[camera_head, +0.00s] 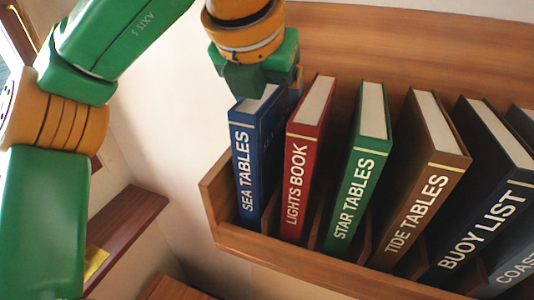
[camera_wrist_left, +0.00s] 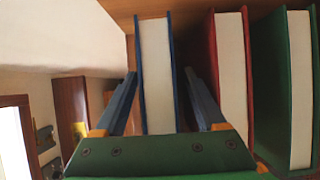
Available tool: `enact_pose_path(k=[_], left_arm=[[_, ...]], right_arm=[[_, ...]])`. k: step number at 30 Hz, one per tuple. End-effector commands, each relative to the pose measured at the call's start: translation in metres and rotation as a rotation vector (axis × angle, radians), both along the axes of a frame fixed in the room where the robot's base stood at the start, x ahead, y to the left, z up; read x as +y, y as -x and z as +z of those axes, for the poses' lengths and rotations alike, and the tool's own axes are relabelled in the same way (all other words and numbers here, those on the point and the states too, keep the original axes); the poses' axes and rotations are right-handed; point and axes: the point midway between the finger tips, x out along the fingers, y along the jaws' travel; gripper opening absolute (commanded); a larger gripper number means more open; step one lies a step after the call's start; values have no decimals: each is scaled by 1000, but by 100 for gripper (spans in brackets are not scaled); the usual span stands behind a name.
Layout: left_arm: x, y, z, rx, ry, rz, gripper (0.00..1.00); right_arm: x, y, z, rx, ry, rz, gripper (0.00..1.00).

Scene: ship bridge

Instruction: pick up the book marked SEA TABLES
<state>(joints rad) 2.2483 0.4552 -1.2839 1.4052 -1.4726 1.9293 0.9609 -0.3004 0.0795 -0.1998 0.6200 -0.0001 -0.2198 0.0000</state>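The blue book marked SEA TABLES (camera_head: 243,165) stands upright at the left end of the wooden shelf rack, spine towards me. My left gripper (camera_head: 265,88) is over its top end in the head view. In the left wrist view, the blue book (camera_wrist_left: 156,75) lies between the two fingers, one on each side of its covers. The fingers look open, with a small gap on the right side; whether the left finger touches the cover I cannot tell. My right gripper is in neither view.
The red LIGHTS BOOK (camera_head: 298,175) stands close to the right of the blue book, with the green STAR TABLES (camera_head: 355,190), brown TIDE TABLES (camera_head: 418,210) and BUOY LIST (camera_head: 478,225) further right. The rack's low front lip (camera_head: 300,265) runs below them. A lower ledge (camera_head: 130,225) is at left.

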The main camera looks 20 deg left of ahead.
Motion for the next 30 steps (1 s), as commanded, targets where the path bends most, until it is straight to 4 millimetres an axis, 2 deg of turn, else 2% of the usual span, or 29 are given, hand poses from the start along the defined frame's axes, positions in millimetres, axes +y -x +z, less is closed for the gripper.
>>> enact_pose_path(k=[1,8,30], left_arm=[[0,0,0,0,0,0,62],[0,0,0,0,0,0,0],[0,0,0,0,0,0,0]], right_arm=[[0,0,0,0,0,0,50],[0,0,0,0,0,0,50],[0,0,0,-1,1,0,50]])
